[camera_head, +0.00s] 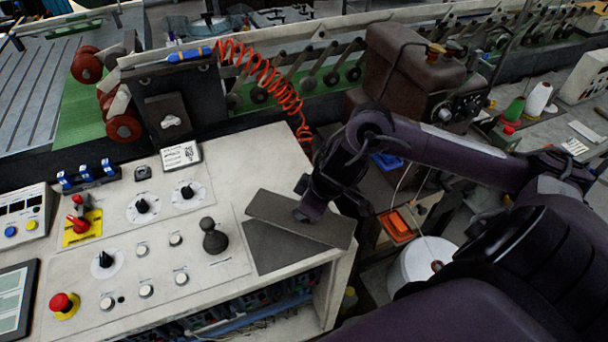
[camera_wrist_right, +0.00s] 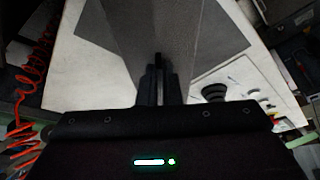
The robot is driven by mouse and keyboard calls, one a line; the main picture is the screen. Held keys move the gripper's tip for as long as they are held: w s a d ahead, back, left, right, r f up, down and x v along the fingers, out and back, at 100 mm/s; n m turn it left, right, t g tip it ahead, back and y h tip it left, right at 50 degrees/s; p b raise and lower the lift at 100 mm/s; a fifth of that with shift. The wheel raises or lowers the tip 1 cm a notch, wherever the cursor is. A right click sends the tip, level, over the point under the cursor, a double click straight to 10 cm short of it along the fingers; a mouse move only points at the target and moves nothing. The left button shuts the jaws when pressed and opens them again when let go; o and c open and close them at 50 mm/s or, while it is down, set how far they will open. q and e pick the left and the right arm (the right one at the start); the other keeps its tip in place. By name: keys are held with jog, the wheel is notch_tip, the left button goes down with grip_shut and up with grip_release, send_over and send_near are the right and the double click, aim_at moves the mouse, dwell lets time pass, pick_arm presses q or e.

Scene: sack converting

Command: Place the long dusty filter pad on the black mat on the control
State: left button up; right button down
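The long dusty filter pad (camera_head: 285,214) is a flat grey-brown strip above the right end of the control desk. My right gripper (camera_head: 307,214) is shut on it near its right part. The pad lies across the upper part of the black mat (camera_head: 272,252), at an angle to it; whether it touches the mat I cannot tell. In the right wrist view the pad (camera_wrist_right: 165,28) stretches away from the fingers (camera_wrist_right: 160,85), with the mat (camera_wrist_right: 222,35) showing on both sides. My left gripper is not in view.
The control desk (camera_head: 225,278) carries a black knobbed lever (camera_head: 214,236) just left of the mat, with dials, buttons and a red emergency stop (camera_head: 64,303) further left. A coiled red hose (camera_head: 270,75) hangs behind. A white roll (camera_head: 420,262) stands right of the desk.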

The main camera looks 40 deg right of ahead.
jog(key=shift+f, duration=2.2)
jog(key=shift+f, duration=0.1)
jog(key=c, duration=1.6)
grip_release()
